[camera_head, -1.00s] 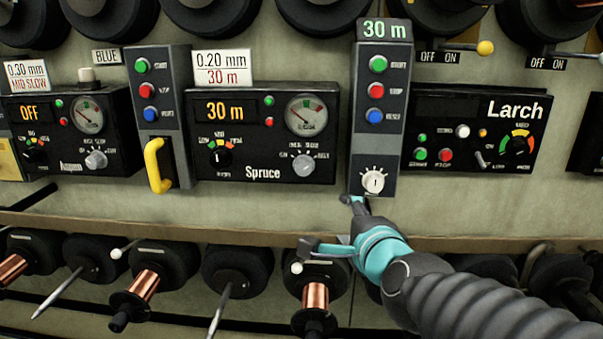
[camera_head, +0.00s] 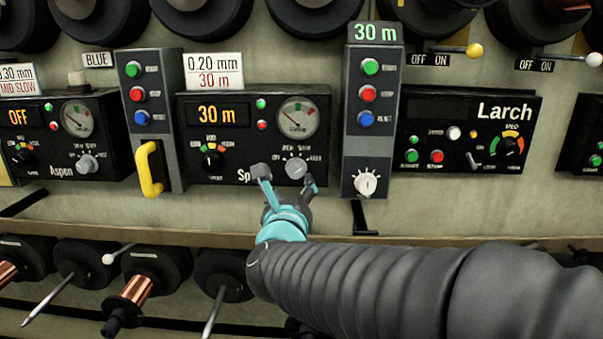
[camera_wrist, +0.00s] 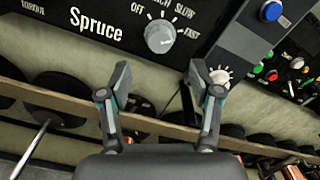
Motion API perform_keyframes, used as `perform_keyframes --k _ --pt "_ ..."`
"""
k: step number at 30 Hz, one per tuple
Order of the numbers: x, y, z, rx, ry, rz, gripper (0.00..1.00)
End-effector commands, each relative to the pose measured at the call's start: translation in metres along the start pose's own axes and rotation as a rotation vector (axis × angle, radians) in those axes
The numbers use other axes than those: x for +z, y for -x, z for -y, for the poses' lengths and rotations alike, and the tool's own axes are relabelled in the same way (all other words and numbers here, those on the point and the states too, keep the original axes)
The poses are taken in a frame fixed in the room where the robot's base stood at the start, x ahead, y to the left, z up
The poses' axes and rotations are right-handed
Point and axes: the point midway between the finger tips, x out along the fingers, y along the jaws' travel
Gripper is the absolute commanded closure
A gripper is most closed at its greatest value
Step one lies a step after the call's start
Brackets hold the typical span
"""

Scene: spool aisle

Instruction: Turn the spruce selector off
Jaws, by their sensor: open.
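The Spruce panel (camera_head: 225,132) is a black box whose display reads 30 m. Its selector (camera_head: 296,167) is a round grey knob at the lower right of the panel. The selector also shows in the wrist view (camera_wrist: 160,36), with OFF at its left and SLOW and FAST at its right; I cannot tell its setting surely. My gripper (camera_head: 286,180) is open and empty, just below the selector in the picture. In the wrist view my gripper (camera_wrist: 159,80) has its fingers spread, and the knob appears beyond and above the gap, not between the fingertips. My gripper partly hides the Spruce name in the head view.
A grey button column (camera_head: 370,120) with a white knob (camera_head: 365,184) stands right of the Spruce panel. A yellow handle (camera_head: 149,168) sticks out at left. A ledge (camera_head: 120,232) runs below, with spools under it. The Larch panel (camera_head: 465,130) is farther right.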

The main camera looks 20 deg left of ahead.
Motion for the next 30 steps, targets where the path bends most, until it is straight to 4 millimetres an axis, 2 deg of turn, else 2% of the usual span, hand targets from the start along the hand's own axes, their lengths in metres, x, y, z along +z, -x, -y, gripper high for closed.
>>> perform_keyframes --k 6,12,18,26,27,30 --pt "0.0 -0.042 0.0 0.0 0.003 -0.002 0.36" --pt "0.0 -0.068 0.0 0.001 0.003 -0.001 0.36" --pt "0.0 -0.079 0.0 0.001 0.002 0.0 0.36" --pt "0.0 -0.08 0.0 0.001 0.002 0.0 0.36" --pt "0.0 -0.08 0.0 0.001 0.002 0.0 0.41" --pt "0.0 -0.08 0.0 0.001 0.002 0.0 0.66"
